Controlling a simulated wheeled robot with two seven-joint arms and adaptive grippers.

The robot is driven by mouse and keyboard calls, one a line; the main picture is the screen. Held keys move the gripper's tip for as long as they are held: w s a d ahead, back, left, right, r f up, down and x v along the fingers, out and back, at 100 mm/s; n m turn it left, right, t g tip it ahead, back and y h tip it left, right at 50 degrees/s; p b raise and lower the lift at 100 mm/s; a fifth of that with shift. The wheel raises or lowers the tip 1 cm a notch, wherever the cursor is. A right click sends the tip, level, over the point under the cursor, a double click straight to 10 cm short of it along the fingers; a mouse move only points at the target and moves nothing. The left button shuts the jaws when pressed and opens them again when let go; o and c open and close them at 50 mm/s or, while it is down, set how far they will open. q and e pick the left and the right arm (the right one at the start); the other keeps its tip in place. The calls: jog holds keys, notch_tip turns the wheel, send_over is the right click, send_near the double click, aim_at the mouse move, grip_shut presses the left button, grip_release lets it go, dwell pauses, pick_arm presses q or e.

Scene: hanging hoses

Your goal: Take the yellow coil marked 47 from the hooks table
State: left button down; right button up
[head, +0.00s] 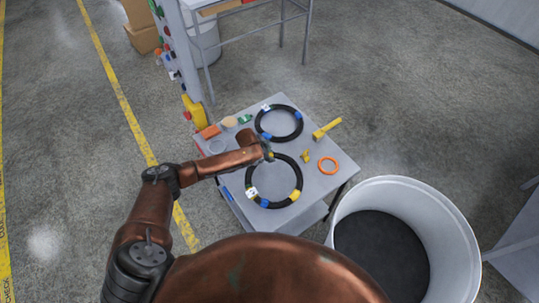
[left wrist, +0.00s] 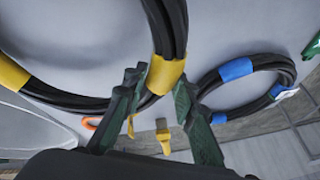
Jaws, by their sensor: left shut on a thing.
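The near coil (head: 299,179) is a black hose ring with yellow bands, a blue band and a white tag, over the front of the grey table (head: 338,178). The number on its tag is too small to read. My left gripper (head: 268,154) is at the coil's far side. In the left wrist view its green fingers (left wrist: 160,88) are on either side of a yellow band, shut on the coil (left wrist: 168,25). Whether the coil is lifted is hard to tell. A second black coil (head: 300,124) with blue bands lies behind it. My right gripper is out of view.
A yellow tool (head: 327,128), a small yellow piece (head: 306,156) and an orange ring (head: 328,165) lie on the table's right side. An orange block (head: 210,131) is at its left edge. A large white bin (head: 460,235) stands at the front right. A post (head: 186,50) stands behind left.

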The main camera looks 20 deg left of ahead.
pick_arm(q)
jog(key=shift+s+a+r+t+p, duration=0.1)
jog(key=shift+s+r+t+p, duration=0.1)
jog(key=shift+r+p, duration=0.3)
jog(key=shift+s+r+t+p, duration=0.1)
jog(key=shift+r+t+p, duration=0.1)
jog(key=shift+r+p, duration=0.3)
jog(key=shift+s+d+r+t+y, duration=0.15)
jog(key=shift+r+t+y, duration=0.1)
jog(key=shift+r, duration=0.25)
jog(key=shift+s+d+r+t+y, duration=0.15)
jog(key=shift+r+t, duration=0.1)
jog(key=shift+r, duration=0.2)
jog(key=s+d+r+m+t+y+p, duration=0.1)
jog(key=s+d+r+t, duration=0.1)
jog(key=r, duration=0.6)
jog(key=s+d+r+t+y+p, duration=0.1)
jog(key=s+d+r+t+p, duration=0.1)
jog(key=s+r, duration=0.4)
jog(key=shift+r+m+t+p, duration=0.35)
jog(key=shift+r+t, duration=0.55)
jog(key=shift+r, duration=0.3)
dwell(0.4)
